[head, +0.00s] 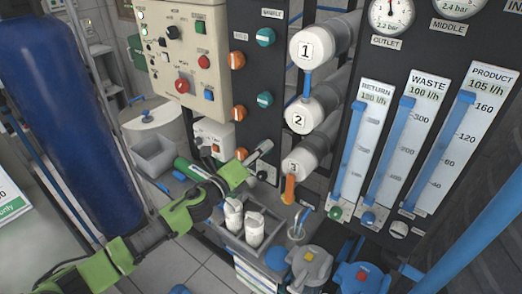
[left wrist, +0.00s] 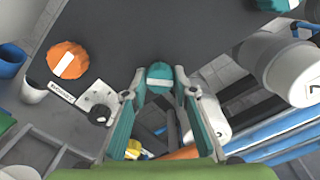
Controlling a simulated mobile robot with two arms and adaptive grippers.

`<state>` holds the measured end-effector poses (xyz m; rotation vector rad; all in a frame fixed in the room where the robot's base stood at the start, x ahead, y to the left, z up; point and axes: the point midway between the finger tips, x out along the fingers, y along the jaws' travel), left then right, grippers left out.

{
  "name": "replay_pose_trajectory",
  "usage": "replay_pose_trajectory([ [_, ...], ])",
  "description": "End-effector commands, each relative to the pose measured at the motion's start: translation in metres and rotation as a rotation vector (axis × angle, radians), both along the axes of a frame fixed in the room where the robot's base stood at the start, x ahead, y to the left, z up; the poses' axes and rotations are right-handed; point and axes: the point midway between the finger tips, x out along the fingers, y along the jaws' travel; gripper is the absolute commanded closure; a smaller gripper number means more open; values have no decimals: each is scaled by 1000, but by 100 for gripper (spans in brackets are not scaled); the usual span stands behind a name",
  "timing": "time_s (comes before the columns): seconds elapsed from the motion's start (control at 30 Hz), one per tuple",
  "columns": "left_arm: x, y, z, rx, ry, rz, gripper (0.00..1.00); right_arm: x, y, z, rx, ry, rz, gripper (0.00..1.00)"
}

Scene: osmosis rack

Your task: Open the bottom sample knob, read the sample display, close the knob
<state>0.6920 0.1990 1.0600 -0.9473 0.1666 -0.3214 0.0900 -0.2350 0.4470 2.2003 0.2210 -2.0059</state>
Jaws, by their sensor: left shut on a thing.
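My left gripper (head: 263,160) reaches in from the left to the lower part of the dark panel (head: 249,135). In the left wrist view its teal fingers are shut on the bottom sample knob (left wrist: 160,74), a teal knob between the fingertips. In the head view this knob is hidden by the gripper. I cannot tell how far it is turned. Two other teal knobs, an upper one (head: 266,37) and a middle one (head: 265,99), sit above it under the SAMPLE label (head: 272,13). I cannot pick out a sample display reading. My right gripper is not in view.
Orange knobs, one of them low (head: 241,153), line the panel's left side. White numbered cylinders, such as number 2 (head: 299,118), stand close on the right. Below the arm is a grey tray (head: 238,244) with white bottles (head: 254,229). A blue tank (head: 65,110) stands left.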

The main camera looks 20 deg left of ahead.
Motion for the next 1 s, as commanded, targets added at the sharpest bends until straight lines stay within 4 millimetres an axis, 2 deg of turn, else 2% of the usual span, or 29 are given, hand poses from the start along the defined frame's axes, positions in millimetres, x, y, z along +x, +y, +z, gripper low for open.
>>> replay_pose_trajectory([
  [0.6, 0, 1, 1, -531, 193, 2, 96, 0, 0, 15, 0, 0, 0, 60],
  [1.0, 0, 0, 0, -733, 267, 2, 96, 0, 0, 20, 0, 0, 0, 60],
])
